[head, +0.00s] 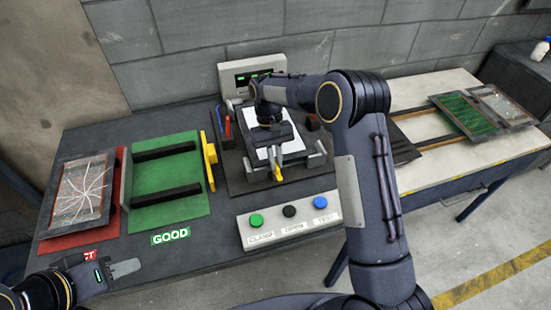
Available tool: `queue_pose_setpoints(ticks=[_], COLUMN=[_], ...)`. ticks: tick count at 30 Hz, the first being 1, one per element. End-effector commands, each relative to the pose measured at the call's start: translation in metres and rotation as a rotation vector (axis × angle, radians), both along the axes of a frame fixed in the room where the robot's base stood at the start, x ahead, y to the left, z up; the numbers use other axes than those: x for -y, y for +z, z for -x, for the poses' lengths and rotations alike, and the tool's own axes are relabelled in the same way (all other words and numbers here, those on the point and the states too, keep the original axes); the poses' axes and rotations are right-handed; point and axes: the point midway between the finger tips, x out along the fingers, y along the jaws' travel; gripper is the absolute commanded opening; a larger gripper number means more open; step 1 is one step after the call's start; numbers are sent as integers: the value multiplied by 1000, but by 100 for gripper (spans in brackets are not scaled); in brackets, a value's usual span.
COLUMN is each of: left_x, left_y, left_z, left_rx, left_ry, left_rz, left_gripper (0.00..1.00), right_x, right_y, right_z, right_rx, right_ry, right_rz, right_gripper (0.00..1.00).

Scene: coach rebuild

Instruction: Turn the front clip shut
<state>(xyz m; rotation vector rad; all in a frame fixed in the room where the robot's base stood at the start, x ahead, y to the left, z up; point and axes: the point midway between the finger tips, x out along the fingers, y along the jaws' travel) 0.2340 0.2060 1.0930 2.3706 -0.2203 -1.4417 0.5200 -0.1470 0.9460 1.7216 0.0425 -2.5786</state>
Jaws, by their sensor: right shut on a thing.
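The test fixture (240,175) stands mid-table with a white panel (258,157) in it. The yellow front clip (278,174) is at its near side, partly hidden by my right gripper (279,163). That gripper reaches down from above and is shut on the clip. How far the clip is turned cannot be told. My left gripper (128,268) is low at the left, away from the fixture; its jaw gap does not show.
A button box (290,222) stands in front of the fixture, and a display box (252,72) behind. At left are a green tray (170,208) marked GOOD and a red tray (72,240) with a cracked panel (82,192). Boards (465,115) lie on the pale bench at right.

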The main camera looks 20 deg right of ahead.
Motion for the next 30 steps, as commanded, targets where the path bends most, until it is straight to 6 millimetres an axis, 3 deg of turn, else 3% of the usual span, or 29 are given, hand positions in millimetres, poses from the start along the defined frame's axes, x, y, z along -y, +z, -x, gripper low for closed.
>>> queue_pose_setpoints(ticks=[7, 8, 12, 23, 30], left_x=[0, 0, 0, 0, 0], left_y=[0, 0, 0, -2, -8], left_z=[0, 0, 0, 0, 0], left_rx=[0, 0, 0, 0, 0], left_ry=[0, 0, 0, 0, 0], left_rz=[0, 0, 0, 0, 0], left_gripper=[36, 36, 36, 36, 36], right_x=[0, 0, 0, 0, -1], right_y=[1, 1, 1, 5, 40], right_z=[-1, -1, -1, -3, -19], right_rx=[4, 4, 3, 3, 6], right_ry=[2, 2, 1, 0, 0], right_rz=[0, 0, 0, 0, 0], right_gripper=[0, 13, 31, 31, 31])
